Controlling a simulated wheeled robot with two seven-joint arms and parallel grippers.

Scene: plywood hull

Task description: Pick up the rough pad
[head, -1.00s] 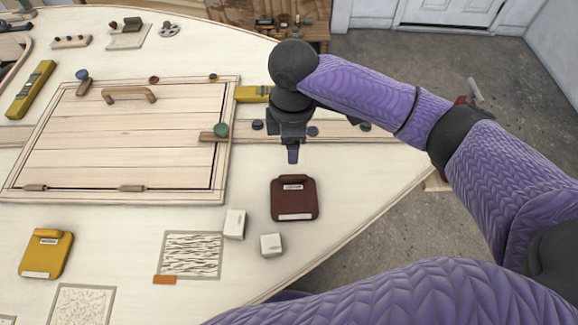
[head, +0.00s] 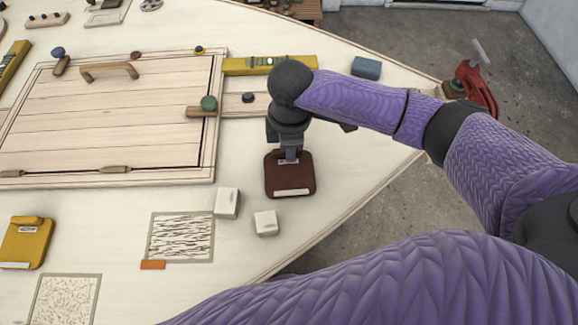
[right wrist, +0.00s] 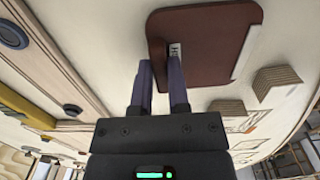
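A dark red pad (head: 290,180) with a raised grip at its far end and a pale strip at its near end lies on the plywood. A similar yellow pad (head: 25,243) lies at the left. Their labels are too small to read, so I cannot tell by label which is the rough one. My right gripper (head: 290,157) points down at the far end of the red pad. In the right wrist view its two fingers (right wrist: 160,65) are apart, close to the grip of the red pad (right wrist: 215,40). My left gripper is not in view.
Two small white blocks (head: 227,203) (head: 265,223) stand near the red pad. A scratched panel (head: 181,236) with an orange piece (head: 153,265), a framed wooden hatch (head: 110,120) and a yellow level (head: 245,66) are around it. The plywood edge runs along the right.

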